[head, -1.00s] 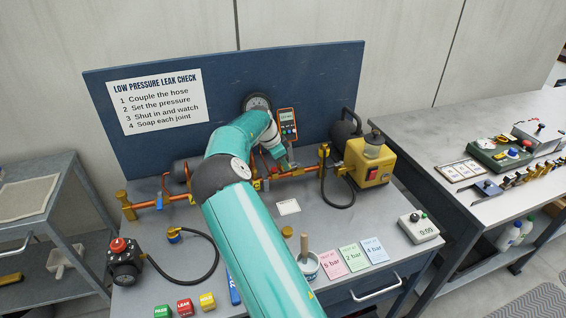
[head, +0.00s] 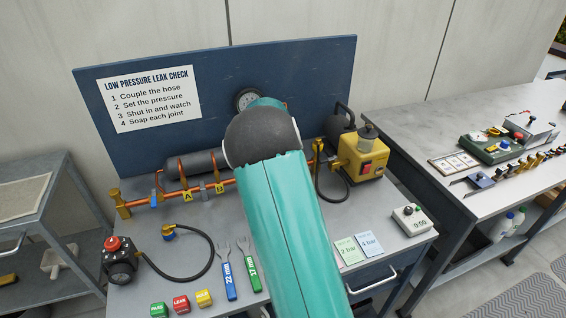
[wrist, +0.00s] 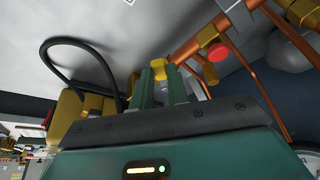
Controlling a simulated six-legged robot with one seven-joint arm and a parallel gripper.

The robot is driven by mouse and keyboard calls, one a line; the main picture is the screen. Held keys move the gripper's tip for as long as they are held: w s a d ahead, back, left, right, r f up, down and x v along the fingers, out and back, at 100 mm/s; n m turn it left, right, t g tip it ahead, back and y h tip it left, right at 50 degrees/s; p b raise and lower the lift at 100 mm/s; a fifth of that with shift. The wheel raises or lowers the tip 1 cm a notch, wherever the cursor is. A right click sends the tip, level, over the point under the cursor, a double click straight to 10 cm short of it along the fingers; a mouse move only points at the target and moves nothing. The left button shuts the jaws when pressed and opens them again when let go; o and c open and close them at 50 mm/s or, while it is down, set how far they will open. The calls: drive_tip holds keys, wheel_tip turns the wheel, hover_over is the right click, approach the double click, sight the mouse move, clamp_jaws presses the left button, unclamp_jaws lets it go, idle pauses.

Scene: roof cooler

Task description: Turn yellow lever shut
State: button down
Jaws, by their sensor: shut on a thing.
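In the wrist view my gripper (wrist: 160,72) has its two green fingers closed around a small yellow piece, which looks like the yellow lever (wrist: 158,65). It sits between the fingertips, beside the copper pipe (wrist: 196,42). A round red part (wrist: 218,52) is on the pipework to the right. In the head view my arm hides the gripper, the lever and the middle of the pipe. The left part of the copper pipe (head: 170,196) shows, with tags A and B. How far the lever is turned cannot be told.
The yellow pump (head: 362,158) and its black hose stand right of my arm. A gauge (head: 247,97) is on the blue back panel (head: 325,85). Wrenches (head: 227,275), coloured blocks (head: 180,303) and a timer (head: 411,218) lie on the bench.

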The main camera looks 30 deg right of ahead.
drive_tip(key=shift+s+d+n+t+y, duration=0.3)
drive_tip(key=shift+d+n, duration=0.2)
drive_tip(key=shift+n, duration=0.7)
drive_tip(key=shift+s+d+n+t+y, duration=0.25)
drive_tip(key=shift+s+d+n+y, duration=0.15)
drive_tip(key=shift+n, duration=0.8)
drive_tip(key=shift+s+d+n+t+y, duration=0.35)
drive_tip(key=shift+d+n, duration=0.2)
drive_tip(key=shift+n, duration=0.65)
drive_tip(key=c, duration=1.4)
unclamp_jaws()
drive_tip(key=shift+o, duration=0.2)
drive_tip(key=shift+r, duration=0.1)
drive_tip(key=v, duration=1.3)
drive_tip(key=shift+r, duration=0.35)
